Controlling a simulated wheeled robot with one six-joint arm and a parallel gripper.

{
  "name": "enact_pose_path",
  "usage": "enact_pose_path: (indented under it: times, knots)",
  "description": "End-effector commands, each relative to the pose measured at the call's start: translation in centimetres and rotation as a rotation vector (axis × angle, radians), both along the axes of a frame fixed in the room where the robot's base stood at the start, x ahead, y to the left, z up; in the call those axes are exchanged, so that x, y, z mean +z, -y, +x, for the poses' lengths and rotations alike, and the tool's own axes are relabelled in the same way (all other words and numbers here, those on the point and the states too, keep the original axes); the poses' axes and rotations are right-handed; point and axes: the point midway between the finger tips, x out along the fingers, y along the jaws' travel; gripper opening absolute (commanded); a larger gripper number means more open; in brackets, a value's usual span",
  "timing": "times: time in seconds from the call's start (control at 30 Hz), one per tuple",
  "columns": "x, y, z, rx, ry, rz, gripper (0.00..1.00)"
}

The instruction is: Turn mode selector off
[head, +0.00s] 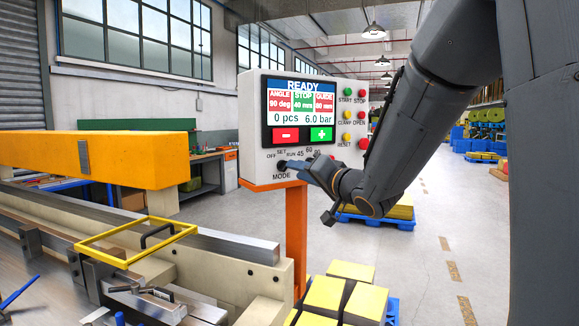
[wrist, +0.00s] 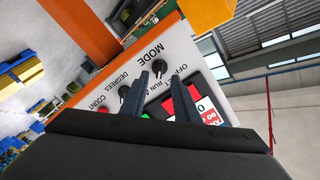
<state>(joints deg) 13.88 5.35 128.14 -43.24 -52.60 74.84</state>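The mode selector is a dark knob (head: 282,165) at the lower left of the grey control box (head: 250,120), above the printed word MODE. Marks OFF, SET and RUN are printed around it. In the wrist view the panel is upside down and the knob (wrist: 159,68) shows between the tips of my two dark fingers. My gripper (wrist: 160,80) is open, with a gap between the fingers. In the head view my gripper (head: 297,168) is at the panel's lower edge, partly covering the knob area. I cannot tell whether the fingers touch the knob or where it points.
The screen (head: 300,108) reads READY. Several coloured buttons (head: 348,115) are at its right. A second knob (wrist: 124,92), marked DEGREES, is close beside my fingers. An orange post (head: 297,225) carries the box. Yellow-topped blocks (head: 325,295) stand below; open floor lies right.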

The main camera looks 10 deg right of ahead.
Motion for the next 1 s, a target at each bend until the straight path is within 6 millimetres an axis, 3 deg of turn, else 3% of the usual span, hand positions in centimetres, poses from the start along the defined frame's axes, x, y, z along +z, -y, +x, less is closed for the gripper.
enact_pose_path:
  times: [0.3, 0.73, 0.9, 1.0]
  knots:
    - [0.0, -1.6, 4.3, 0.001, -0.002, -0.001, 0.28]
    - [-0.1, -1.9, 5.4, -0.002, -0.002, -0.002, 0.28]
    - [-0.1, -1.9, 5.4, -0.002, -0.002, -0.002, 0.01]
    - [-0.1, -1.9, 5.4, -0.002, -0.002, -0.002, 0.0]
